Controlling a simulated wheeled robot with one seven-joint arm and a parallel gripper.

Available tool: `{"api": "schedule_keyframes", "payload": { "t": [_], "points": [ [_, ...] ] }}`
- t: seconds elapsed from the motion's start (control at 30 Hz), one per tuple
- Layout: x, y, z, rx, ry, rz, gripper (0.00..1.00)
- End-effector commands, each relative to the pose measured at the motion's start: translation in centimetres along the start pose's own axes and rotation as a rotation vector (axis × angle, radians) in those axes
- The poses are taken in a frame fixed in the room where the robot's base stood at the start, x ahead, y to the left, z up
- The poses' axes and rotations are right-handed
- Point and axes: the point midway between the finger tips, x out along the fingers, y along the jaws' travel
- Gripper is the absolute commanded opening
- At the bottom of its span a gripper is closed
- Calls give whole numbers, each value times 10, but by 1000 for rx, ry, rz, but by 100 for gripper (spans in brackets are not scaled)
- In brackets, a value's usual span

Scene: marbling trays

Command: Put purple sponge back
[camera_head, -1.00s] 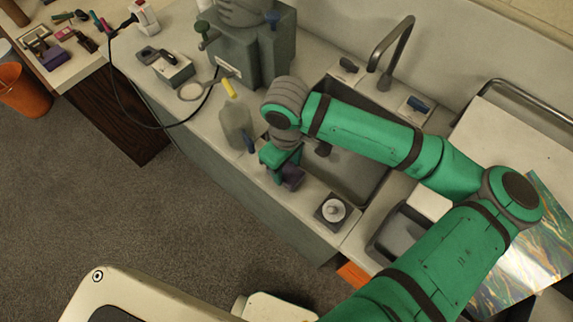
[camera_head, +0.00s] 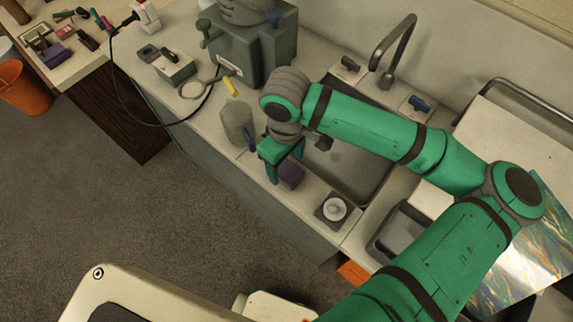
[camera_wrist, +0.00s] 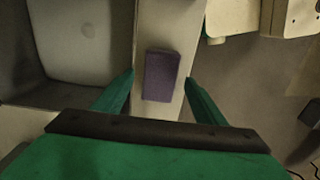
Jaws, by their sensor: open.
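The purple sponge (camera_head: 291,175) lies on the narrow counter strip (camera_wrist: 158,25) between the sink and the counter's front edge. My gripper (camera_head: 286,167) is open just above it, pointing down. In the wrist view the sponge (camera_wrist: 162,75) shows whole between the two spread fingers, with a gap on each side, and no finger is seen touching it. In the head view the gripper hides part of the sponge.
The sink (camera_head: 350,165) is behind the gripper. A small dark square holder with a white knob (camera_head: 334,209) is to the right. The floor (camera_head: 150,220) lies beyond the front edge.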

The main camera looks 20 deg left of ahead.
Motion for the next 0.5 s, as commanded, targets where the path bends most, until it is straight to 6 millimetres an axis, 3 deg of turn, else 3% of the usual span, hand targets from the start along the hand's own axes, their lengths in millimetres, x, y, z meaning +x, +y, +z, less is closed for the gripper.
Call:
{"api": "schedule_keyframes", "payload": {
  "t": [0.3,0.5],
  "points": [
    [-64,0,0,0,1,3,65],
    [-91,0,0,0,0,2,65]
  ]
}}
